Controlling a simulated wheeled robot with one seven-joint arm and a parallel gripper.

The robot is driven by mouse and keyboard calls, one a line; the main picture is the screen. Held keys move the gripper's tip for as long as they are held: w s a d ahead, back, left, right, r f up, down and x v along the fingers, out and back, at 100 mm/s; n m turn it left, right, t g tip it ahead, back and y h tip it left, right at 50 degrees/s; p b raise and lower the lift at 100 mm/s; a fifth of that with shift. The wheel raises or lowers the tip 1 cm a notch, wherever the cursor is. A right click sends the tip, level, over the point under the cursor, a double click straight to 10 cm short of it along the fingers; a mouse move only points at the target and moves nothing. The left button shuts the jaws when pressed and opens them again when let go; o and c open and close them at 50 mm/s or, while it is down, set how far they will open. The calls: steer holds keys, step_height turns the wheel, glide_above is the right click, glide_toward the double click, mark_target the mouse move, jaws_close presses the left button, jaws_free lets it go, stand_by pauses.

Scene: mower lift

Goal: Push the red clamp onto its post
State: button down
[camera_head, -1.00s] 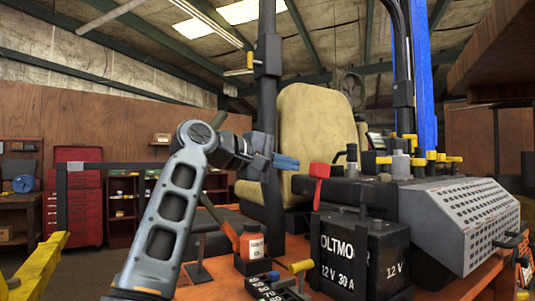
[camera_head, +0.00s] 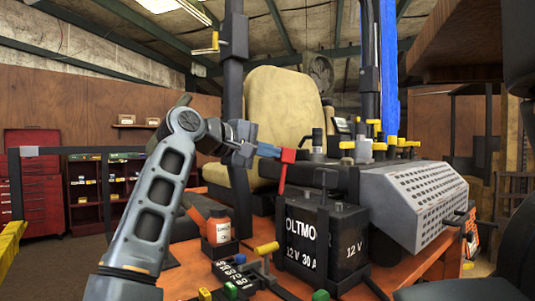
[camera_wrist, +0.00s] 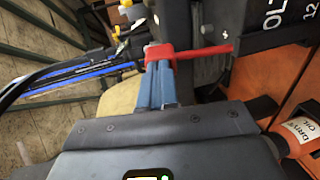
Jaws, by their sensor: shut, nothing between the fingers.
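The red clamp (camera_head: 286,162) stands above the near left corner of the black battery (camera_head: 336,245), with a red arm running down toward it. In the wrist view the clamp's red head (camera_wrist: 160,53) lies right at my fingertips, and its red bar (camera_wrist: 205,52) runs right toward the battery. My gripper (camera_head: 270,150) is shut, its blue fingers (camera_wrist: 157,85) side by side with nothing held between them. The fingertips appear to touch the clamp's side. The post is hidden, so I cannot tell how the clamp sits on it.
The tan seat (camera_head: 285,110) and a black upright (camera_head: 235,90) are close behind my gripper. A perforated grey cover (camera_head: 415,200) is at the right. Coloured-capped levers (camera_head: 265,250) stand in front.

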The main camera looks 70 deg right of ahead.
steer(key=d+t+y+b, duration=0.1)
steer(key=s+d+y+b, duration=0.1)
steer(key=shift+s+d+r+t+y, duration=0.25)
steer(key=shift+s+r+t+y, duration=0.05)
steer(key=shift+t, duration=0.1)
steer(key=s+d+f+t+y+p, duration=0.1)
steer(key=s+d+f+t+y, duration=0.1)
steer(key=d+y, duration=0.4)
steer(key=shift+s+d+f+t+p, duration=0.4)
steer(key=shift+s+t, duration=0.4)
steer(key=shift+s, duration=0.3)
steer(key=shift+w+a+f+b, duration=0.3)
steer(key=shift+w+a, duration=0.1)
steer(key=shift+a, duration=0.2)
steer(key=shift+r, duration=0.1)
